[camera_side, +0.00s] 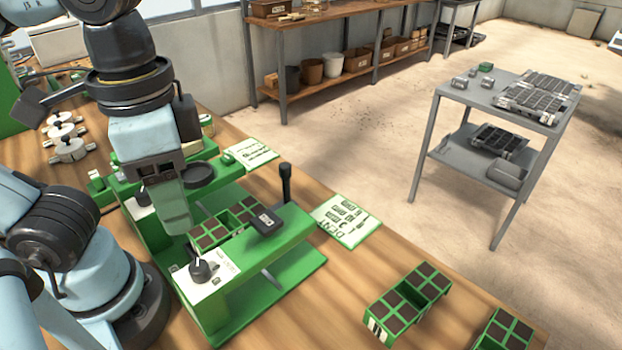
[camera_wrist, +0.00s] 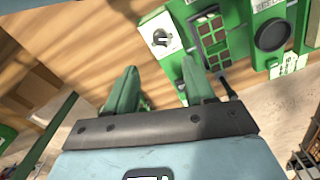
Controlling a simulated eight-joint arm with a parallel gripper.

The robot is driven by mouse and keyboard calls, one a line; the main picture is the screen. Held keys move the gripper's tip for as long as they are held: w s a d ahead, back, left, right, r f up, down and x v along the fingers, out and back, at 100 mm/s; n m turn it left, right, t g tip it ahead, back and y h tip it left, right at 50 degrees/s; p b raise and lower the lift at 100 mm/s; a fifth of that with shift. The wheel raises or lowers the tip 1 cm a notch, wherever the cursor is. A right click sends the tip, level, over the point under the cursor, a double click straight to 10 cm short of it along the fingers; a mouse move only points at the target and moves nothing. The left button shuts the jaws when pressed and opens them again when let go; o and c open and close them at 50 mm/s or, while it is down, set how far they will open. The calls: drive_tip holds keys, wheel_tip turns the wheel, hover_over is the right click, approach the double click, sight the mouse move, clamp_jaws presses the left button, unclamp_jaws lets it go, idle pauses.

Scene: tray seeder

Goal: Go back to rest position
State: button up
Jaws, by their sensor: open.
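My gripper (camera_side: 178,212) hangs pointing down over the left side of the green tray seeder (camera_side: 300,266) in the side view. In the wrist view my gripper (camera_wrist: 159,68) has its two green fingers apart, with nothing between them. A green seed tray with dark cells (camera_side: 214,236) sits in the seeder, to the right of the fingers. The tray also shows in the wrist view (camera_wrist: 207,34), beyond the right finger. The seeder's white panel with a black knob (camera_side: 200,270) is in front of the gripper.
A black lever (camera_side: 285,182) stands up from the seeder. More green trays (camera_side: 408,300) (camera_side: 505,332) lie on the wooden table at right. A printed card (camera_side: 346,222) lies behind them. A grey cart (camera_side: 500,105) and a wooden shelf (camera_side: 335,84) stand beyond the table.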

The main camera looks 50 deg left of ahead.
drive_tip(key=shift+r, duration=0.25)
drive_tip(key=w+a+f+n+t, duration=0.1)
drive_tip(key=w+a+f+t, duration=0.2)
drive_tip(key=w, duration=0.5)
drive_tip(key=w+a+f+n+t, duration=0.2)
drive_tip(key=w+a+f+t, duration=0.2)
drive_tip(key=w, duration=0.5)
drive_tip(key=a+f, duration=0.2)
drive_tip(key=a, duration=0.1)
drive_tip(key=shift+f+n, duration=0.25)
drive_tip(key=shift+n, duration=0.05)
